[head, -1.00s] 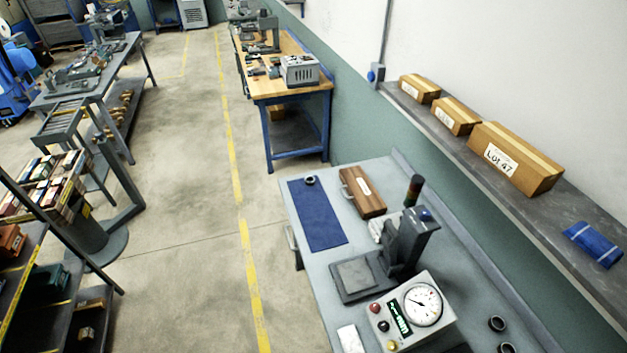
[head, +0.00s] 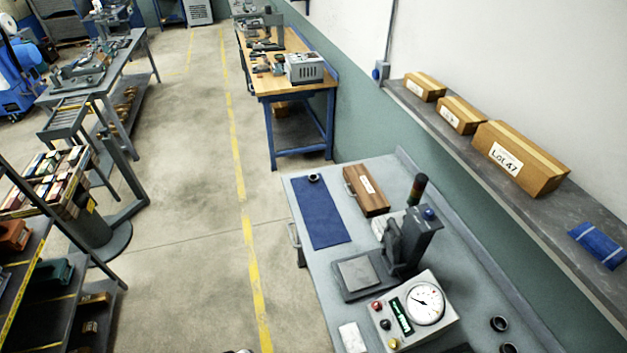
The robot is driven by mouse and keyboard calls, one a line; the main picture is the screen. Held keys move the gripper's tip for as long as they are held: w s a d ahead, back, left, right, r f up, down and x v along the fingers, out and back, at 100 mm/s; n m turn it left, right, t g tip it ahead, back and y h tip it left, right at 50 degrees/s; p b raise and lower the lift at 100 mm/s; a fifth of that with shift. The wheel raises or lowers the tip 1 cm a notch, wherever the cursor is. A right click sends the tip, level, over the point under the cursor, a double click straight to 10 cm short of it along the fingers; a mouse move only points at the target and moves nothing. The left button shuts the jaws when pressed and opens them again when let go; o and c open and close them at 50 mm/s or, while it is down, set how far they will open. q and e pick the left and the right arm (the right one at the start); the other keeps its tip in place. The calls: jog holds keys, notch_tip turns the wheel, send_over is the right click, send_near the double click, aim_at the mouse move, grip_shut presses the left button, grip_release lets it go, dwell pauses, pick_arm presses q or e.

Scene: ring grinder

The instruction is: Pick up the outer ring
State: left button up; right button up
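Several small rings are on the grey workbench (head: 325,281). One dark ring (head: 314,177) sits at the far end of the blue mat (head: 322,215). Two more dark rings, a first one (head: 499,324) and a second one (head: 508,348), lie at the bench's near right, the second at the picture's lower edge. I cannot tell from their looks which is the outer ring. Neither of my grippers shows clearly; only a tiny dark piece, too cut off to identify, shows at the bottom edge left of the bench.
A gauge box (head: 421,312) and a grey stand with a post (head: 408,244) occupy the bench's middle. A wooden case (head: 367,191) lies beside the mat. A wall shelf (head: 460,147) with boxes runs along the right. The floor left of the bench is clear.

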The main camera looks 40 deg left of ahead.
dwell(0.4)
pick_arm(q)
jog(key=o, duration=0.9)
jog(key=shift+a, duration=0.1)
